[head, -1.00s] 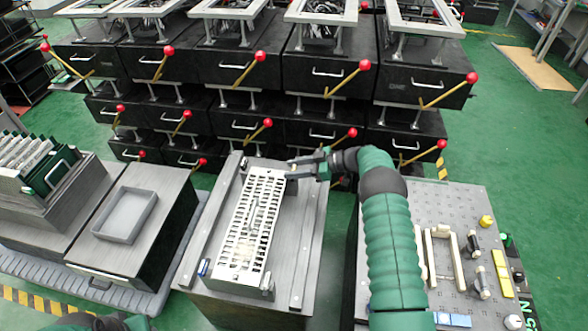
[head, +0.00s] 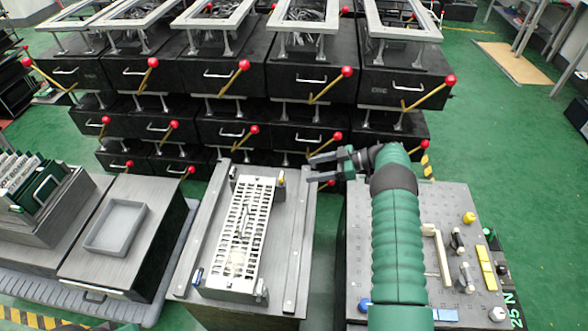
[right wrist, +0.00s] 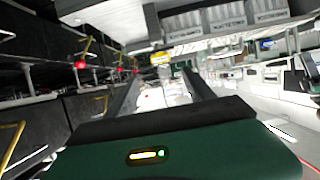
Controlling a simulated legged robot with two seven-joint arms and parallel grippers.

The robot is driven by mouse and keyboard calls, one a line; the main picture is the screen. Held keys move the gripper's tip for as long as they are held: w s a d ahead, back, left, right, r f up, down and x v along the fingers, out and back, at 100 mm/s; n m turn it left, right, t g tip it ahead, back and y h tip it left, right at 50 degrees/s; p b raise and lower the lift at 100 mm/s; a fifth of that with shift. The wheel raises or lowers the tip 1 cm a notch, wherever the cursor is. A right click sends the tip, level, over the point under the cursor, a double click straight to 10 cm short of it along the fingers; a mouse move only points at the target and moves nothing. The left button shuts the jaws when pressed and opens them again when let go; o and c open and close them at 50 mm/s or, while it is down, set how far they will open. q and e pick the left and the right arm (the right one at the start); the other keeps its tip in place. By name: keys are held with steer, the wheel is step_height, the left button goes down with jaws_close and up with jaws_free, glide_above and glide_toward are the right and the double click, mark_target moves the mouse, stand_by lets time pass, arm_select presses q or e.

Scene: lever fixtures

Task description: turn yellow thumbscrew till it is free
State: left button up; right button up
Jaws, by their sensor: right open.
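A small yellow thumbscrew (head: 282,181) stands at the far right corner of a white slotted plate (head: 236,263) on a grey bench. My right gripper (head: 311,168) is open and empty, a little to the right of the thumbscrew and apart from it. In the right wrist view, the two dark fingers (right wrist: 160,80) are spread, and a yellow thing (right wrist: 160,58), likely the thumbscrew, shows beyond their tips. Its thread is too small to see. My left gripper is not in view.
A grey panel (head: 385,205) with levers and a yellow knob (head: 469,217) stands at the right, partly behind my right arm. Black drawer units with red-balled levers (head: 244,64) fill the back. A grey tray (head: 117,228) lies at the left.

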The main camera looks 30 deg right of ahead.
steer(key=v, duration=0.4)
steer(key=shift+s+d+r, duration=0.15)
steer(key=shift+s+d, duration=0.1)
steer(key=shift+d, duration=0.1)
steer(key=shift+w, duration=0.1)
steer(key=w+a+r+m+t+h, duration=0.2)
steer(key=w+r+m+t+h, duration=0.6)
steer(key=w+r, duration=0.55)
steer(key=s+a+f+m+g+h, duration=0.1)
steer(key=s+a+f+g, duration=0.35)
steer(key=s+a, duration=0.55)
steer(key=s+a+f+m+g+h, duration=0.1)
steer(key=s+a+f+g, duration=0.35)
steer(key=s, duration=1.05)
steer(key=s+a+f+m+g+h, duration=0.15)
steer(key=s+a+g, duration=0.35)
steer(key=s+a, duration=0.55)
steer(key=w+d+p+v, duration=0.1)
steer(key=p+v, duration=1)
steer(key=p, duration=0.1)
steer(key=w+d+p+v, duration=0.1)
steer(key=w+p+v, duration=0.1)
steer(key=p+v, duration=1)
steer(key=shift+w+d+r+n+y+p, duration=0.15)
steer(key=shift+d+r+n+y+p, duration=0.25)
steer(key=shift+r, duration=0.3)
